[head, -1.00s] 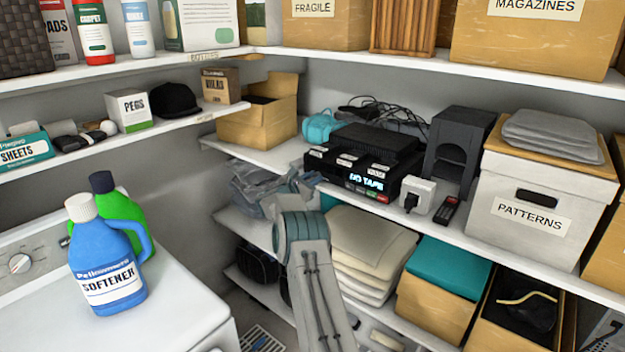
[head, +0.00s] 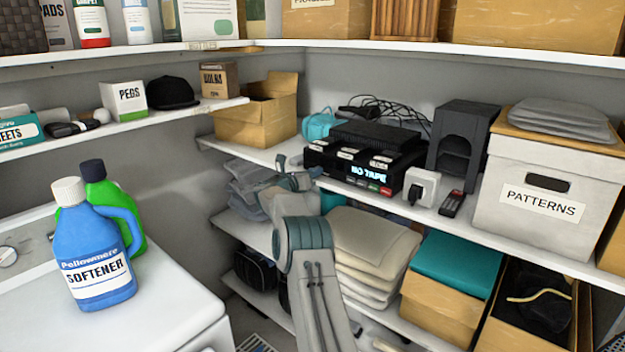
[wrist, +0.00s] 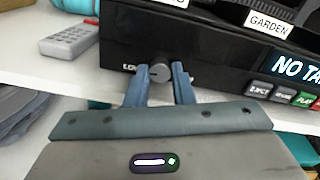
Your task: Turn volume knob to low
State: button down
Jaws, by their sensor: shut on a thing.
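A black tape player (head: 345,168) with a lit "NO TAPE" display stands on the middle shelf, and it also shows in the wrist view (wrist: 215,62). In the head view my gripper (head: 312,172) is at the player's left front, and the knob is hidden there.
A grey remote (wrist: 69,41) lies on the shelf left of the player. Labelled tapes sit on top. A row of buttons (wrist: 285,94) is right of the knob.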

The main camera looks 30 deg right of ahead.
jog(key=shift+f+n, duration=0.15)
jog(key=shift+n, duration=0.35)
jog(key=c, duration=1.3)
grip_release()
jog(key=shift+o, duration=0.2)
